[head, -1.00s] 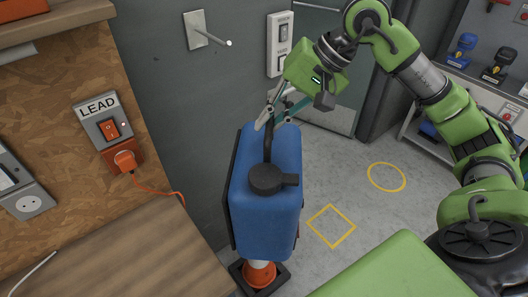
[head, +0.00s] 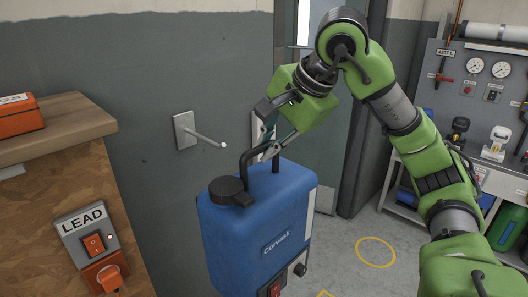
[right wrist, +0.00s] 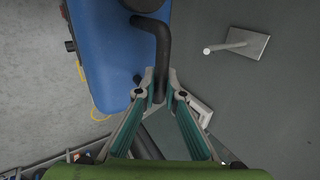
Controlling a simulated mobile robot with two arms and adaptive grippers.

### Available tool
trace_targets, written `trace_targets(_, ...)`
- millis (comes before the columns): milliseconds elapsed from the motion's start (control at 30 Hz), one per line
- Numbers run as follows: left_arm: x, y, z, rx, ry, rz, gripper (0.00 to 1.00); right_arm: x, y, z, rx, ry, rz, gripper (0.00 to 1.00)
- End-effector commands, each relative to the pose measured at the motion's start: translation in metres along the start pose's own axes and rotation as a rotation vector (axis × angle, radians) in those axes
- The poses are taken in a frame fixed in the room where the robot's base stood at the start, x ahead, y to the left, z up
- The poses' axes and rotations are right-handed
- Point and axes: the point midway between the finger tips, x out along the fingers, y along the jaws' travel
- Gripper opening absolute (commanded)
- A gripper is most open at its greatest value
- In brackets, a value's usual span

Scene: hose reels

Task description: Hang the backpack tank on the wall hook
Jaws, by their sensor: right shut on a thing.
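The backpack tank (head: 262,230) is blue with a black cap, a black top handle and "Corvast" on its front. My right gripper (head: 275,150) is shut on its handle and holds the tank up, roughly upright. In the right wrist view the two fingertips (right wrist: 160,92) close around the black handle (right wrist: 160,55), with the blue tank (right wrist: 105,50) to the left. The wall hook (head: 207,138) is a grey peg on a square plate, left of the gripper and behind the tank's top. The hook also shows in the right wrist view (right wrist: 236,45), apart from the tank. My left gripper is out of view.
A LEAD switch box (head: 90,240) with an orange plug sits on the wooden panel at left. A shelf with an orange case (head: 20,115) is above it. A workbench with gauges (head: 475,66) stands at right. The wall around the hook is bare.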

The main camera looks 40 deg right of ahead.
Motion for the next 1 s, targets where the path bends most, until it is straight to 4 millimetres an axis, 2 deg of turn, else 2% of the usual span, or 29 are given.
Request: trace_targets(1000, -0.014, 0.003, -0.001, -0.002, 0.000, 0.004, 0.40, 0.026, -0.042, 0.001, -0.001, -0.003, -0.011, 0.00)
